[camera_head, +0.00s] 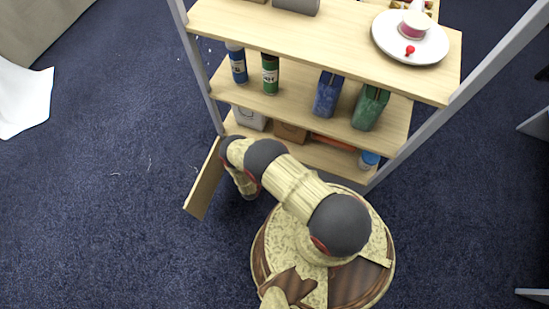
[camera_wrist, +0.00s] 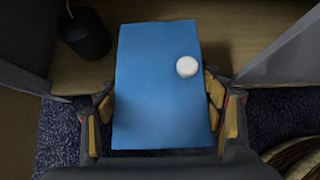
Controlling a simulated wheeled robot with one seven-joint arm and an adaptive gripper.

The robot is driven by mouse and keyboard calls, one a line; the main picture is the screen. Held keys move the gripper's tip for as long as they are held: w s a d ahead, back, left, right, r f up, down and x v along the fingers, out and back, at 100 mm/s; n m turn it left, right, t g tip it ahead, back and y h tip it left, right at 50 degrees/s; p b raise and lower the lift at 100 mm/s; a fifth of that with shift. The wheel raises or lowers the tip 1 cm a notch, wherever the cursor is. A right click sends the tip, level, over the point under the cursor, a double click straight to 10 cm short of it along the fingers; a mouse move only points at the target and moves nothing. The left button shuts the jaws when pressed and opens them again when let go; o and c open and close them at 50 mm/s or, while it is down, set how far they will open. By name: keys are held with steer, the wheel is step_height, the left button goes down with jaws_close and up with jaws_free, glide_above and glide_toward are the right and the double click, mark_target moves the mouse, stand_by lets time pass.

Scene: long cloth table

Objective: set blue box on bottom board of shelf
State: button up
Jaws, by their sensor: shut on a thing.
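The blue box (camera_wrist: 155,70) fills the middle of the wrist view, with a small white round spot or knob (camera_wrist: 188,67) at its right side. My gripper (camera_wrist: 160,98) is shut on it, one finger at each side. The box's far end shows over a pale wooden board (camera_wrist: 230,45) of the shelf; I cannot tell whether it touches the board. In the head view the shelf (camera_head: 330,42) stands ahead, and my arm reaches down at its lower left front. The box and my fingertips are hidden there.
A wooden panel (camera_head: 204,182) juts out at the shelf's lower left. Bottles and cartons stand above.

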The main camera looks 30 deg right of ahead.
steer(key=w+d+b, duration=0.3)
steer(key=w+d, duration=0.4)
steer(key=d, duration=0.2)
steer(key=shift+w+d+f+b, duration=0.15)
steer(key=shift+f+b, duration=0.75)
steer(key=shift+f, duration=0.85)
steer(key=shift+w+d+f+b, duration=0.15)
steer(key=shift+f+b, duration=0.7)
steer(key=shift+f, duration=0.9)
steer(key=shift+d+f, duration=0.1)
steer(key=shift+d, duration=0.05)
steer(key=shift+w, duration=0.1)
steer(key=o, duration=1.2)
steer(key=shift+c, duration=0.2)
steer(key=shift+o, duration=0.4)
